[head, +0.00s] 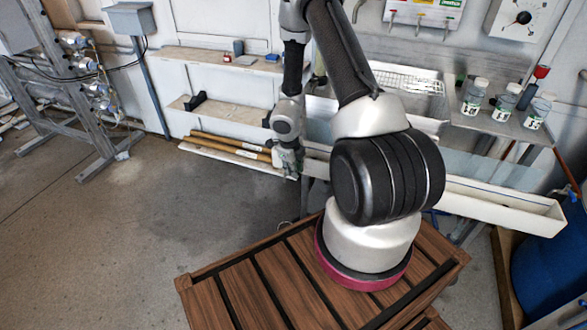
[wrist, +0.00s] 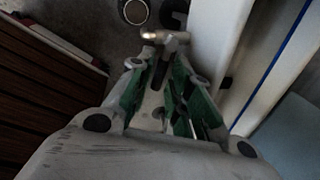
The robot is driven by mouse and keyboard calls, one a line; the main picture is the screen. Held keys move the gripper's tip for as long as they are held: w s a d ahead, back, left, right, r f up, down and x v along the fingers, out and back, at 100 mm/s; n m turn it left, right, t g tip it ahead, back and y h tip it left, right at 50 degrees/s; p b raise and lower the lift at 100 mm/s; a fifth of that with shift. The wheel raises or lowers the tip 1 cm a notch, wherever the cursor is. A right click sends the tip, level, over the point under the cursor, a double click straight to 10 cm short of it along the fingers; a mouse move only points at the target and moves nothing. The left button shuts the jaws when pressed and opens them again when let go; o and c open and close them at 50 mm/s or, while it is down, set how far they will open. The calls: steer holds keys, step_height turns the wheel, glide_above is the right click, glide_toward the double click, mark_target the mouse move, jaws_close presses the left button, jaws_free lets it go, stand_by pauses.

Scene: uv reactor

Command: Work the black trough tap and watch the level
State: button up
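The white trough (head: 505,207) runs along the wall at right in the head view, and its pale edge (wrist: 210,40) shows in the wrist view. My gripper (head: 288,160) hangs low near the trough's left part, its fingers pointing down. In the wrist view, my gripper's green-padded fingers (wrist: 165,68) come close together below a small metal T-shaped piece (wrist: 165,38). Whether the fingers touch or hold that piece I cannot tell. A dark round part (wrist: 173,14) sits just beyond it, partly cut off. I cannot clearly make out the black tap; my arm hides part of the trough.
A slatted wooden top (head: 245,290) lies under my arm's base. Capped bottles (head: 475,97) stand on a shelf at right, and a blue drum (head: 550,265) stands below. Wooden poles (head: 230,146) lie on the low shelf.

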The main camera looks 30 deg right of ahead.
jaws_close()
steer(key=shift+w+d+n, duration=0.1)
steer(key=shift+d+n, duration=0.1)
steer(key=shift+n, duration=0.45)
steer(key=shift+w+d+n, duration=0.1)
steer(key=shift+d+n, duration=0.05)
steer(key=shift+n, duration=0.5)
jaws_free()
steer(key=shift+r, duration=0.1)
step_height(320, 180, up, 12)
steer(key=s+a, duration=0.1)
steer(key=shift+s+a, duration=0.3)
steer(key=shift+a, duration=0.1)
